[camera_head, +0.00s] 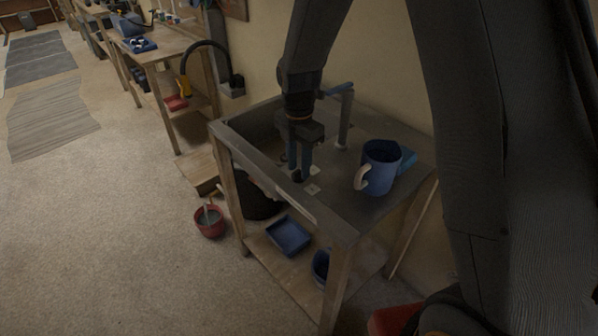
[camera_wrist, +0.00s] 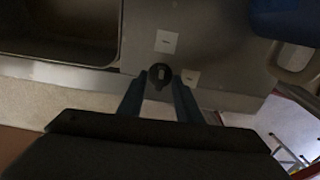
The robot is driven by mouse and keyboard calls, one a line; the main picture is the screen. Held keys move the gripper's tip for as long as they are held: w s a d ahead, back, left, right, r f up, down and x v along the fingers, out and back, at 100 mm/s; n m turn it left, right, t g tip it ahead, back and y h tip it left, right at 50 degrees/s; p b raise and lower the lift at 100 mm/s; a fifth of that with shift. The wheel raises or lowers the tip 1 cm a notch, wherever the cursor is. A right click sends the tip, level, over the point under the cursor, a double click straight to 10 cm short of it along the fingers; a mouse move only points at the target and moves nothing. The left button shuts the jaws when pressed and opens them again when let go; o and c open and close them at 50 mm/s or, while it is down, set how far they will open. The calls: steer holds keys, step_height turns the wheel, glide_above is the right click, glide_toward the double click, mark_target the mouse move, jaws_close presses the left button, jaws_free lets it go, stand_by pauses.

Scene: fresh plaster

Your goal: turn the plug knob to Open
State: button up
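The plug knob (camera_wrist: 160,72) is a small dark round knob with a paler grip bar, on the metal sink top (camera_wrist: 213,55). Its bar runs roughly up and down in the wrist view. One small pale label (camera_wrist: 166,42) lies above it and another (camera_wrist: 190,78) to its right; their words are too small to read. My gripper (camera_wrist: 160,80) is open, pointing down, with one finger on each side of the knob. In the head view my gripper (camera_head: 301,173) is low over the sink's front ledge and hides the knob.
The sink basin (camera_wrist: 62,35) is left of the knob. A red bucket (camera_head: 210,221) is on the floor.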

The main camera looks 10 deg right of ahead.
mark_target(299, 170)
step_height(299, 170, up, 12)
steer(key=p, duration=0.7)
steer(key=shift+f+p, duration=0.15)
steer(key=shift+p, duration=0.15)
steer(key=s+d+f+m+b, duration=0.2)
steer(key=s+d+m+b, duration=0.1)
steer(key=s+m, duration=0.3)
steer(key=s+d+f+m+t+b, duration=0.1)
steer(key=s+d+m+b, duration=0.2)
steer(key=s+m, duration=0.3)
steer(key=s+d+f+m+b, duration=0.2)
steer(key=s+d+m, duration=0.3)
steer(key=m, duration=0.8)
steer(key=shift+s+f+b, duration=0.3)
steer(key=shift+s+b, duration=0.15)
steer(key=shift+b, duration=0.3)
